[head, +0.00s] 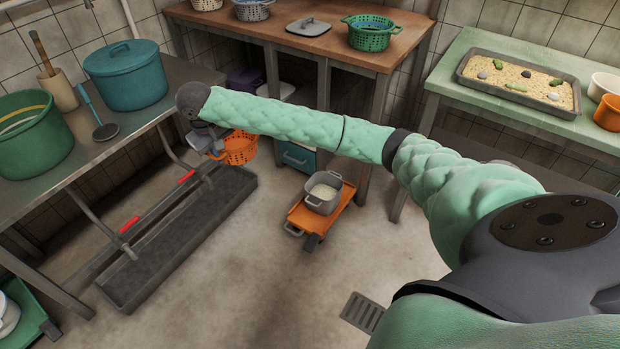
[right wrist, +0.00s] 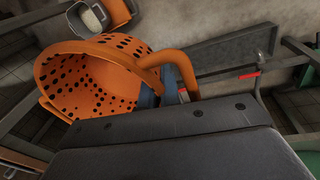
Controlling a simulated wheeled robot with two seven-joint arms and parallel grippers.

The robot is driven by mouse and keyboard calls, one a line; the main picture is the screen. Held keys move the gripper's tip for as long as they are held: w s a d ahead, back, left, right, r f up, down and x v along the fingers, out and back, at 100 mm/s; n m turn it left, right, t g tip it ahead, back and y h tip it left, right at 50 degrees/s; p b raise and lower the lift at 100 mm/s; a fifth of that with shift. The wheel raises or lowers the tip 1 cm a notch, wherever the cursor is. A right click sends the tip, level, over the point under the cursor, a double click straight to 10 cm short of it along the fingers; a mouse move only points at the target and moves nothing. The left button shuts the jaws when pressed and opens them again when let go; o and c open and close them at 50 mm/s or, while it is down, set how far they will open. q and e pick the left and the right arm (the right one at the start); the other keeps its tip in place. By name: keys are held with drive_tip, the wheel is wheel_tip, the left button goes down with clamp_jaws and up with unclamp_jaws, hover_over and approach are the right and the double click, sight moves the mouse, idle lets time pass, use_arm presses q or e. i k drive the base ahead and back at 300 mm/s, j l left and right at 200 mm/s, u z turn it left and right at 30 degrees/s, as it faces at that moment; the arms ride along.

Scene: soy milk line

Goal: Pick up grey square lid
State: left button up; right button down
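The grey square lid (head: 308,27) lies flat on the wooden table at the back, with its handle upward. My right arm reaches across the head view from the right, and its gripper (head: 214,142) is at the left, well in front of and below the lid. The right gripper is on the handle of an orange perforated colander (head: 240,149) and appears shut on it. In the right wrist view the tilted colander (right wrist: 85,80) shows beside the fingers (right wrist: 160,92), which its handle partly hides. My left gripper is not in view.
A green basket (head: 370,32) stands right of the lid on the wooden table (head: 345,52). A teal pot (head: 125,75) and a ladle (head: 104,131) are on the left counter. A grey pot (head: 323,193) sits on an orange cart (head: 318,219). A long grey trough (head: 180,240) lies below the gripper.

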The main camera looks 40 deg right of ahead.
sight(309, 26)
drive_tip(key=z, duration=0.75)
